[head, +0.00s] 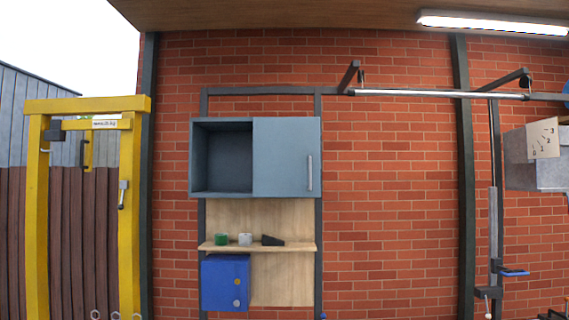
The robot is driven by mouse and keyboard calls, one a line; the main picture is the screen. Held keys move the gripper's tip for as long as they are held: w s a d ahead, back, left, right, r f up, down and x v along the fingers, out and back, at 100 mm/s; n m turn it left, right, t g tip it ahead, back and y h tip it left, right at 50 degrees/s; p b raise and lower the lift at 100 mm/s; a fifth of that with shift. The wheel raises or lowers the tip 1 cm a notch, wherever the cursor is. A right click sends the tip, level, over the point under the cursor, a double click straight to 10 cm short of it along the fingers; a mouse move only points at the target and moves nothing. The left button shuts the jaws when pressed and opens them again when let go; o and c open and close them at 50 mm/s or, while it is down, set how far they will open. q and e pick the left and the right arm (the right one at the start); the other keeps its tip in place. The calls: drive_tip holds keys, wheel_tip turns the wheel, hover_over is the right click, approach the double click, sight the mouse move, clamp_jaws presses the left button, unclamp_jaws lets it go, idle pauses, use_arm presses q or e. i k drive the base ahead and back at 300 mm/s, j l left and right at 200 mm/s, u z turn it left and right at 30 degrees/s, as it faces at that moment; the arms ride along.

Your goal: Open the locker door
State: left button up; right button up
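A grey-blue wall locker (222,157) hangs on the brick wall left of centre in the head view. Its left half is open and shows an empty dark inside. Its right half is covered by a flat grey-blue door panel (280,157). A light vertical handle (309,173) sits near the panel's right edge. Neither of my grippers is in view, and nothing touches the locker.
Below the locker, a wooden shelf (260,247) holds a green cup (221,239), a pale cup (245,239) and a dark wedge-shaped object (271,240). A blue box (224,282) hangs under it. A yellow frame (39,210) stands left; a metal bar (430,94) runs right.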

sight(286, 151)
drive_tip(key=i+j+z, duration=0.4)
drive_tip(key=i+j, duration=0.9)
